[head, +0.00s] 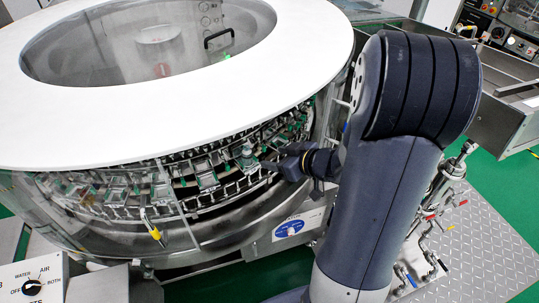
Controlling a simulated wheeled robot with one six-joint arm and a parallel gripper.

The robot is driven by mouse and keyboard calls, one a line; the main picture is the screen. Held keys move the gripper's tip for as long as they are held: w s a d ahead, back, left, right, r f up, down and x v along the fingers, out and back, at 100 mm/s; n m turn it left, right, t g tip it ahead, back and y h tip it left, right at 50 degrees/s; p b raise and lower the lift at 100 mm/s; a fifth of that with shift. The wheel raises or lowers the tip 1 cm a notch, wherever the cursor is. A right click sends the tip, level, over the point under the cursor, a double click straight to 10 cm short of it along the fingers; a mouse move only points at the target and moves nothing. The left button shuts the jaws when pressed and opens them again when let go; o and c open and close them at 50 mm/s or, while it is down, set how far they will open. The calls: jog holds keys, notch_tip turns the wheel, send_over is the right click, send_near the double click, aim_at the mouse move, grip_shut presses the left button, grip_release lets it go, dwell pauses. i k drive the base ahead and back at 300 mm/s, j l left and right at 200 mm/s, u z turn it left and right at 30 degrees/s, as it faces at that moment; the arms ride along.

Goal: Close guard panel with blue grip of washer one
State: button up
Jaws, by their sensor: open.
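Washer one is probably the large round machine with a white ring top (90,130) that fills the left and middle of the head view. Its lower side is open at the front, showing rows of green and metal holders. A small blue spot (344,127), perhaps the blue grip, shows at the washer's right side, just left of my arm. The guard panel itself cannot be made out clearly; my arm hides much of that side. My gripper (272,164) is open, at the washer's front right opening, close to the holders and left of the blue spot.
A handle with a yellow grip (157,236) hangs at the washer's front. A control box (35,283) with a selector knob stands at the lower left. Metal valves and pipes (430,215) stand on a tread plate at right.

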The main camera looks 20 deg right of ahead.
aim_at(339, 102)
jog(key=i+z, duration=0.15)
jog(key=z, duration=0.25)
jog(key=i+z, duration=0.1)
jog(key=z, duration=0.3)
jog(key=i+z, duration=0.15)
jog(key=z, duration=0.25)
